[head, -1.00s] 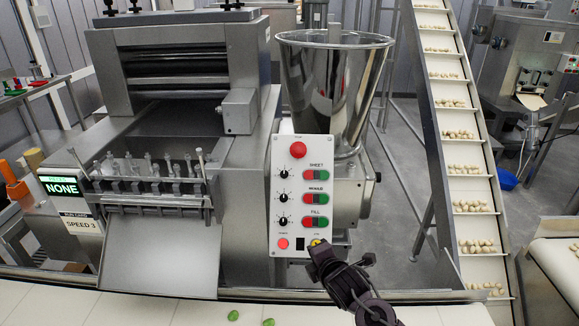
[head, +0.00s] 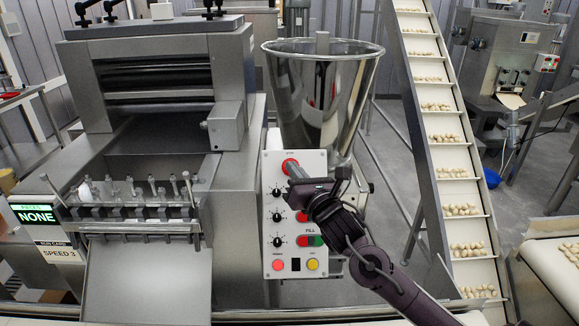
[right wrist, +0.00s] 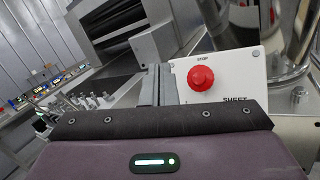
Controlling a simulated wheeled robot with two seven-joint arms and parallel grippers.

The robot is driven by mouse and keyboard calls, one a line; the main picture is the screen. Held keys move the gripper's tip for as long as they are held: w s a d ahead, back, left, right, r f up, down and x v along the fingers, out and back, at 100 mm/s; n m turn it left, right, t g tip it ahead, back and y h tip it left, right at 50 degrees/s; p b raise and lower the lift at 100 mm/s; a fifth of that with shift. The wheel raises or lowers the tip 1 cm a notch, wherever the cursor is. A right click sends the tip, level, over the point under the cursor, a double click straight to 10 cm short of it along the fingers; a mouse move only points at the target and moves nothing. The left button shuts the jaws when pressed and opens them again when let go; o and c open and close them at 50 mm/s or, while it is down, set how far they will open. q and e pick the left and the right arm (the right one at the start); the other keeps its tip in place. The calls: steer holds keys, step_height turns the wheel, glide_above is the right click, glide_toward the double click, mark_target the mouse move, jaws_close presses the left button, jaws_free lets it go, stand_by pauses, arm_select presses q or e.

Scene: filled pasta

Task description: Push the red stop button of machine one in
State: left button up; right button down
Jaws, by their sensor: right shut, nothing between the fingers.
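The red stop button (head: 290,165) is at the top of machine one's white control panel (head: 271,240). In the head view my right gripper (head: 291,171) is at the button, and its shut, empty fingers partly cover it. In the right wrist view the round red button (right wrist: 200,79) stands out from the panel below the word STOP. The shut fingers (right wrist: 159,82) show just left of it there. I cannot tell whether the fingertips touch the button or how far in it is. My left gripper is not in view.
Below the stop button are dials and red and green buttons, some hidden by my right arm. A steel hopper (head: 322,95) stands behind the panel. A sloping conveyor (head: 449,155) with pasta pieces rises at right. A display (head: 36,215) reads NONE at left.

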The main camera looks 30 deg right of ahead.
steer(key=b, duration=0.3)
glide_toward(285, 161)
steer(key=w+r, duration=0.2)
steer(key=w, duration=0.1)
steer(key=shift+w+f+b, duration=0.25)
steer(key=shift+w+b, duration=0.25)
steer(key=shift+w, duration=0.05)
steer(key=shift+d, duration=0.1)
stand_by(1.5)
steer(key=shift+w+d+f+b, duration=0.15)
steer(key=shift+w+f+b, duration=0.1)
steer(key=shift+w+b, duration=0.1)
steer(key=shift+w+d+f+b, duration=0.2)
steer(key=shift+w+b, duration=0.1)
steer(key=shift+b, duration=0.1)
stand_by(0.8)
steer(key=shift+s+a+r+p, duration=0.3)
steer(key=shift+s+a+r, duration=0.15)
steer(key=shift+s, duration=0.2)
